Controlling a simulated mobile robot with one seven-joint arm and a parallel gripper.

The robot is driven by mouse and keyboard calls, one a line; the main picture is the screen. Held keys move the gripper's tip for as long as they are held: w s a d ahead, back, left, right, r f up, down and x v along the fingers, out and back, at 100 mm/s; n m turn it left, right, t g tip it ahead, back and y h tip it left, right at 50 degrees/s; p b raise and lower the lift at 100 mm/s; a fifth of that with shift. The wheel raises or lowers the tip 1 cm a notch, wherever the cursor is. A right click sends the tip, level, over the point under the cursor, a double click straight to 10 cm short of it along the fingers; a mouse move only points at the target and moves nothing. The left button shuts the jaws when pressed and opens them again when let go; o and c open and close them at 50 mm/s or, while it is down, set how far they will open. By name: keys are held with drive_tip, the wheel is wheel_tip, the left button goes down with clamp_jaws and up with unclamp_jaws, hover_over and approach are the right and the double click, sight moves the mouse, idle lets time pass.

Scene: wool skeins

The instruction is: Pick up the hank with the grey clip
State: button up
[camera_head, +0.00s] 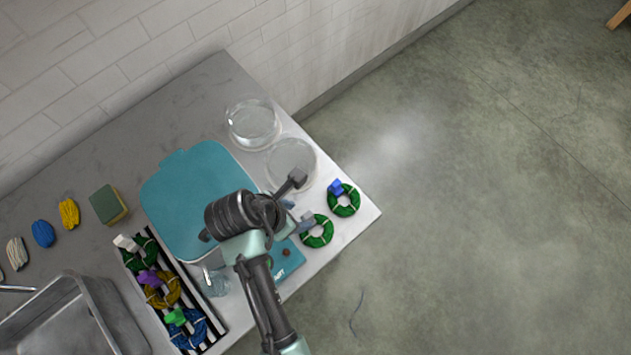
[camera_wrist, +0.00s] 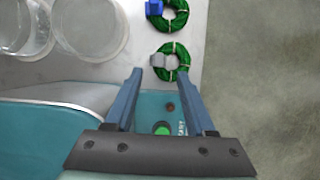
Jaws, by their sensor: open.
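The hank with the grey clip is a green ring (camera_head: 318,233) with pale ties, lying near the right end of the counter. Its grey clip (camera_head: 306,221) sits on its left side. In the wrist view the same green hank (camera_wrist: 181,63) and grey clip (camera_wrist: 160,60) lie just beyond the fingertips. My gripper (camera_wrist: 163,74) is open, with empty space between its two blue fingers. In the head view my arm hides most of the gripper (camera_head: 298,214), beside the hank.
A second green hank (camera_head: 346,204) with a blue clip (camera_head: 336,187) lies close beyond. Glass dishes (camera_head: 251,122) and a teal board (camera_head: 172,190) lie to the left. A striped tray (camera_head: 151,234) holds several hanks. The counter ends just right of the hanks.

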sight(308, 215)
drive_tip(key=x, duration=0.3)
drive_tip(key=shift+w+f, duration=0.1)
drive_tip(key=shift+w, duration=0.15)
drive_tip(key=shift+d+f, duration=0.2)
drive_tip(key=shift+f, duration=0.3)
drive_tip(key=x, duration=0.4)
drive_tip(key=shift+a+f, duration=0.1)
clamp_jaws()
idle(0.7)
